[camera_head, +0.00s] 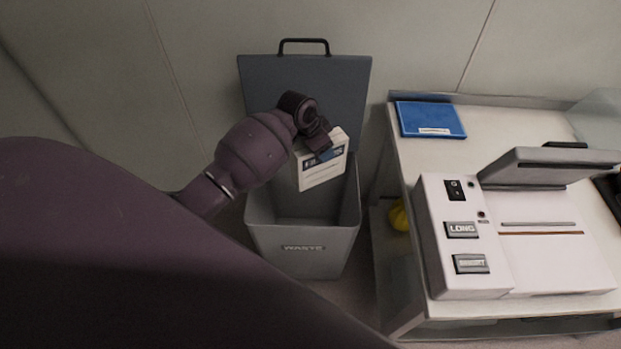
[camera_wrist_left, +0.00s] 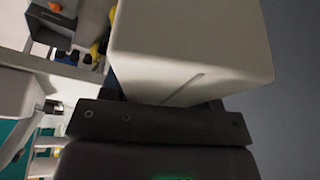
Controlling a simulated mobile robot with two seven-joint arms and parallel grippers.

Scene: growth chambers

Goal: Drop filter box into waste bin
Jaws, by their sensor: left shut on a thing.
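The filter box (camera_head: 322,172) is white with a blue and dark label, and my left gripper (camera_head: 318,142) is shut on it. The gripper holds the box tilted over the open mouth of the grey waste bin (camera_head: 303,248), which is marked WASTE. The bin's dark lid (camera_head: 262,82) stands open behind, with a black handle on top. In the left wrist view the box (camera_wrist_left: 190,45) fills the upper middle, above the dark gripper body. Its fingertips are hidden there. My right gripper is not in view.
Right of the bin stands a bench (camera_head: 405,165) with a blue flat box (camera_head: 430,119) and a white machine (camera_head: 461,270) labelled LONG. A yellow object (camera_head: 399,217) sits on its lower shelf. A wall is behind the bin.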

